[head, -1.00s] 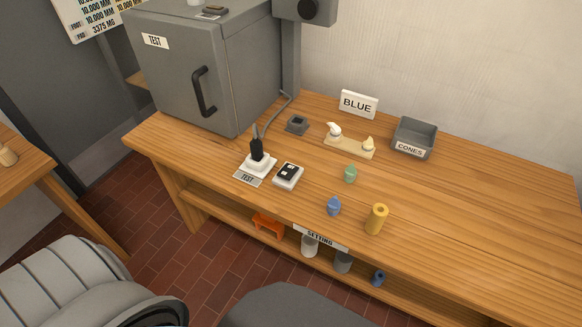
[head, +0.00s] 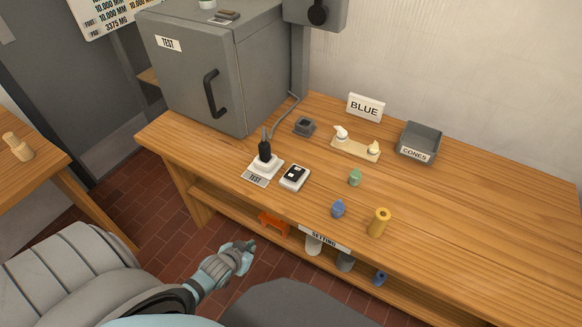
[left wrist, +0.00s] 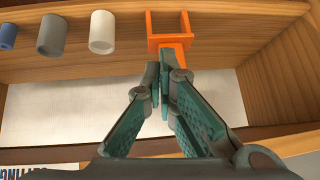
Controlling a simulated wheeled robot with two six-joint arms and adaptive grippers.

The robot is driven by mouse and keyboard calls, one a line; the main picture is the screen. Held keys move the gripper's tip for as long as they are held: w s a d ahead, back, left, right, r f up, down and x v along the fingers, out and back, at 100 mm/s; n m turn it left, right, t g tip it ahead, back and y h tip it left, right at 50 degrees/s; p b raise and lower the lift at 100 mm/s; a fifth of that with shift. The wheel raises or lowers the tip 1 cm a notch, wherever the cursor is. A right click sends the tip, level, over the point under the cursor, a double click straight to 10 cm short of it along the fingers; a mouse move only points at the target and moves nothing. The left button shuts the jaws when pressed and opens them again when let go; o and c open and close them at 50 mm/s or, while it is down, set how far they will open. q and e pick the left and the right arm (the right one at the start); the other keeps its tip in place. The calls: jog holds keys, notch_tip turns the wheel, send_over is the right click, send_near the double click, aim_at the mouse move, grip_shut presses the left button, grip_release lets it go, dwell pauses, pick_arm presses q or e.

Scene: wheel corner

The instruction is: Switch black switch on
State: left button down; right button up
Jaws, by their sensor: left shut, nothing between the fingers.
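The black switch (head: 294,173) sits on a white base on the wooden bench, just right of the white socket (head: 265,165) with a black plug in it. My left gripper (head: 249,245) is in front of the bench, lower than its top and apart from the switch. In the left wrist view the left gripper (left wrist: 165,70) is shut and empty, its fingertips close in the picture to an orange stand (left wrist: 172,38); I cannot tell whether they touch. The switch does not show in the left wrist view. My right gripper is not in view.
The lower shelf holds the orange stand (head: 273,223) and several cylinders, below the bench top's front edge. A grey cabinet (head: 215,75) stands left of the switch.

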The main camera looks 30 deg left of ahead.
pick_arm(q)
jog(key=w+r+t, duration=0.1)
jog(key=w+r, duration=0.1)
jog(key=r, duration=0.2)
jog(key=w+r+t, duration=0.1)
jog(key=w+r, duration=0.1)
jog(key=r, duration=0.2)
jog(key=w+r+p, duration=0.1)
jog(key=w+r, duration=0.2)
jog(key=r, duration=0.1)
jog(key=shift+d+r+t, duration=0.3)
jog(key=shift+t, duration=0.1)
jog(key=w+d+r+t, duration=0.1)
jog(key=w+r, duration=0.1)
jog(key=r, duration=0.4)
jog(key=w+d+r+t+h+p, duration=0.1)
jog(key=w+r, duration=0.1)
jog(key=r, duration=0.5)
jog(key=shift+t, duration=0.4)
jog(key=shift+w+d+f, duration=0.1)
jog(key=b, duration=0.3)
send_over(292, 179)
notch_tip(292, 179, down, 4)
jog(key=shift+f, duration=0.1)
notch_tip(292, 179, down, 3)
jog(key=shift+r+b, duration=0.1)
jog(key=shift+b, duration=0.3)
jog(key=shift+s+f, duration=0.35)
jog(key=shift+f, duration=0.1)
